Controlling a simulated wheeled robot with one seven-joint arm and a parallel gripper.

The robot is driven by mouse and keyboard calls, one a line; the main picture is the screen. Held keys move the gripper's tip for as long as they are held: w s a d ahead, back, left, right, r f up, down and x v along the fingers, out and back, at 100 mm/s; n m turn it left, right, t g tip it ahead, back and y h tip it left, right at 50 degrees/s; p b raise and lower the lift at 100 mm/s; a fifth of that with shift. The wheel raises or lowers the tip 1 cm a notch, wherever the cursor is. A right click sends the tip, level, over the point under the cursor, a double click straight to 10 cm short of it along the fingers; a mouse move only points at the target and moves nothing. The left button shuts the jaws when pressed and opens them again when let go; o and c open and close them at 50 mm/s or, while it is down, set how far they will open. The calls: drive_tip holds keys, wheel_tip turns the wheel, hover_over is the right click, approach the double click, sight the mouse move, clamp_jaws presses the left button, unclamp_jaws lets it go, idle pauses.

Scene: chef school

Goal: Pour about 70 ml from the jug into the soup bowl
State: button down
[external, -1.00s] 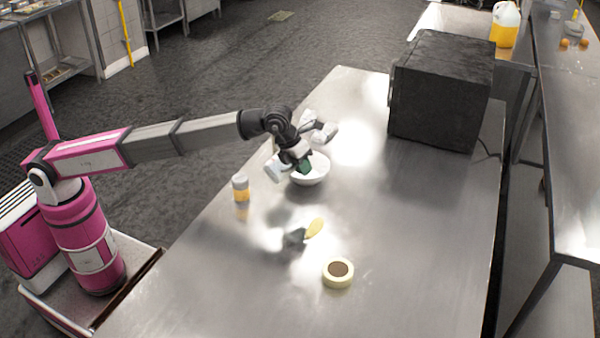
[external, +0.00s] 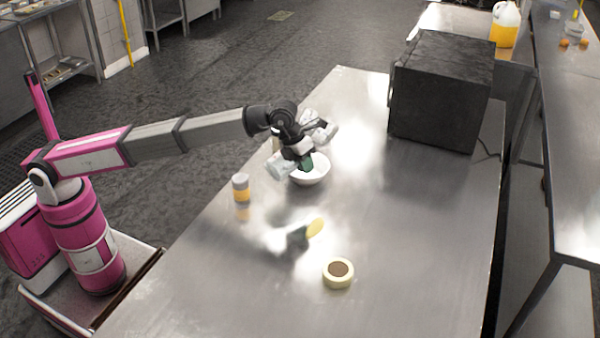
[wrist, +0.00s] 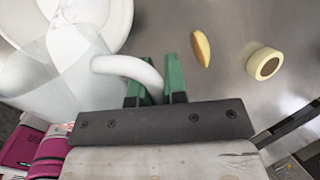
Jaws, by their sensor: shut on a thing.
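The jug (wrist: 45,80) is whitish and translucent, at the left of the wrist view, and looks tilted. My gripper (wrist: 155,82) has its green fingers closed around the jug's white handle (wrist: 128,68). The white soup bowl (external: 312,173) stands on the steel table and also shows at the top left of the wrist view (wrist: 122,22). The jug's far end overlaps the bowl in the wrist view. I cannot see any liquid stream or the level in the jug.
A small jar with an orange lower part (external: 241,188) stands left of the bowl. A yellow wedge-like piece (external: 315,228) and a cream ring-shaped roll (external: 338,273) lie nearer the camera. A large black box (external: 442,90) stands at the back right. The table's middle right is clear.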

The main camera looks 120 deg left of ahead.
drive_tip(key=shift+w+a+r, duration=0.1)
drive_tip(key=shift+a, duration=0.15)
idle(0.3)
drive_tip(key=d+y, duration=0.1)
drive_tip(key=s+d+t+y, duration=0.1)
drive_tip(key=shift+s+d+f+m+y, duration=0.2)
drive_tip(key=shift+d+m+y, duration=0.1)
drive_tip(key=shift+d+y, duration=0.1)
drive_tip(key=shift+w+f+t+y, duration=0.1)
drive_tip(key=shift+f+t+y, duration=0.3)
drive_tip(key=shift+f+y, duration=0.15)
drive_tip(key=shift+d+r+y, duration=0.1)
drive_tip(key=shift+y, duration=0.25)
drive_tip(key=shift+r+t, duration=0.1)
drive_tip(key=shift+t, duration=0.2)
idle(1.1)
